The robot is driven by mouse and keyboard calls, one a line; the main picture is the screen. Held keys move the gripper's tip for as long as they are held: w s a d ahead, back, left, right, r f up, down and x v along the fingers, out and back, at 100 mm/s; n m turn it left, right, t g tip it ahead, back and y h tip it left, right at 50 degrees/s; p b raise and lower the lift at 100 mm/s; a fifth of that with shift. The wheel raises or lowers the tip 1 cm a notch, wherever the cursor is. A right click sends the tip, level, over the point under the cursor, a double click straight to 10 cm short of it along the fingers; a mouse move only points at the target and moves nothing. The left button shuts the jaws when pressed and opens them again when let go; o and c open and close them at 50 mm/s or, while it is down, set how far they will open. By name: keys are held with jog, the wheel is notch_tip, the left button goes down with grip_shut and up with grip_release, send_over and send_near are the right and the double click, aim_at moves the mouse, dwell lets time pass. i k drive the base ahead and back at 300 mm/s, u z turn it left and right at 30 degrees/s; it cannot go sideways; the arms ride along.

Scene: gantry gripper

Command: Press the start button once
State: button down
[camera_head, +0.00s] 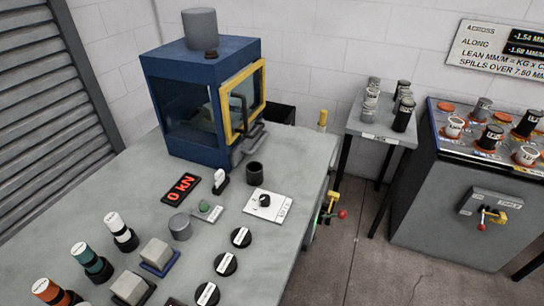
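A small green round button (204,207) sits on a light plate on the grey bench, in front of the blue machine. It is the only green push button I can make out. The writing on its plate is too small to read, so I cannot confirm that it is the start button. Nothing covers it. I cannot tell from this view whether it is pressed. My gripper does not show in this view.
The blue machine (188,60) has a yellow-framed door (258,100). A display (181,188) reads 0 kN. A grey cylinder (180,227), a lever switch (221,181) and a dark cup (255,173) stand near the button. Black discs (225,264) and bottles (122,232) stand nearer.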

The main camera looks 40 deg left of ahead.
aim_at(204, 207)
jog(key=u, duration=1.15)
jog(key=k, duration=1)
jog(key=u, duration=0.8)
